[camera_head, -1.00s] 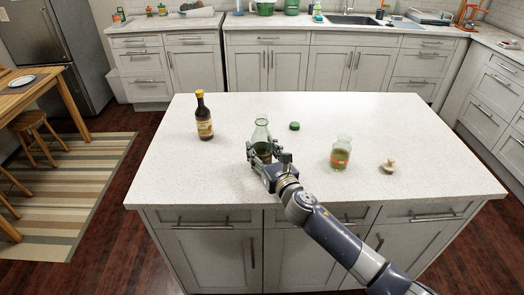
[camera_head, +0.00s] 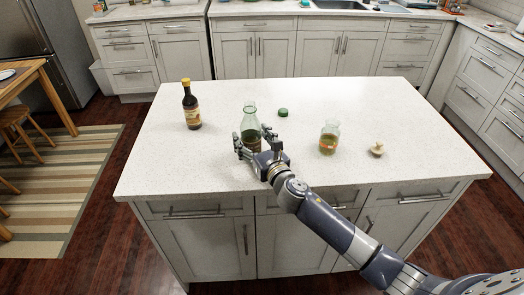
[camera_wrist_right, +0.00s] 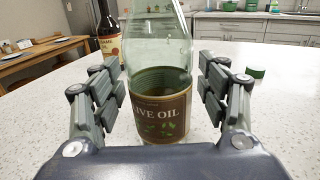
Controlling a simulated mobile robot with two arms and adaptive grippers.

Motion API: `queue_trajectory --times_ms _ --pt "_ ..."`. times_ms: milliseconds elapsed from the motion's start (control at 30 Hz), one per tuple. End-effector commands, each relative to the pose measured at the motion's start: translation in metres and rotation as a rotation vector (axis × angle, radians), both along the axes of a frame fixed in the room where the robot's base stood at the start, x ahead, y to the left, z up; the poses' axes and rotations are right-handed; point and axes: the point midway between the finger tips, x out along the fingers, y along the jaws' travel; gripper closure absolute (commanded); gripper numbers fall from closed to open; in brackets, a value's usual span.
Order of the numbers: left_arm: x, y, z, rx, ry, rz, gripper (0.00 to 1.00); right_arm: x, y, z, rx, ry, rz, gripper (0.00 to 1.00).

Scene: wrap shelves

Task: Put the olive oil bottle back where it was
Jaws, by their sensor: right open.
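The olive oil bottle (camera_head: 250,122) is clear greenish glass with a dark label and stands upright on the white island top, left of its middle. In the right wrist view the bottle (camera_wrist_right: 160,112) shows its "OLIVE OIL" label, partly cut off at the left. My right gripper (camera_head: 257,140) is at the bottle's near side, with its open fingers on either side of the glass. In the wrist view a gap shows between the right finger and the bottle; the left fingertip overlaps the bottle's edge. My left gripper is not in view.
A dark bottle with a yellow cap (camera_head: 191,105) stands to the left. A green cap (camera_head: 283,112) lies behind and right. A glass jar (camera_head: 329,138) and a small pale object (camera_head: 377,149) are farther right. The island top (camera_head: 375,105) is clear at the back right.

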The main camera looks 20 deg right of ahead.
Motion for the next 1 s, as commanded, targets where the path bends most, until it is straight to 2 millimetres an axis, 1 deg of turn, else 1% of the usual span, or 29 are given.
queue_trajectory --times_ms 33,400,533,600,733,1000 --pt "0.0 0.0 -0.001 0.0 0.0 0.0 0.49 -0.008 -0.001 -0.002 -0.002 0.002 0.002 0.32" --pt "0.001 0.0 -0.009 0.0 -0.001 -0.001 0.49 -0.075 -0.008 -0.003 -0.001 0.002 0.001 0.32" --pt "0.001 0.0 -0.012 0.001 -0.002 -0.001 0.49 -0.094 -0.01 -0.003 -0.001 0.002 0.001 0.32" --pt "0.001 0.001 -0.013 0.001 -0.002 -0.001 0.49 -0.102 -0.011 -0.002 -0.001 0.001 0.001 0.32" --pt "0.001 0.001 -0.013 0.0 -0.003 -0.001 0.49 -0.109 -0.012 -0.001 0.0 0.0 0.001 0.32" --pt "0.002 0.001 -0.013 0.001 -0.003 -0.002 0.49 -0.111 -0.012 0.0 0.0 -0.001 0.001 0.32"
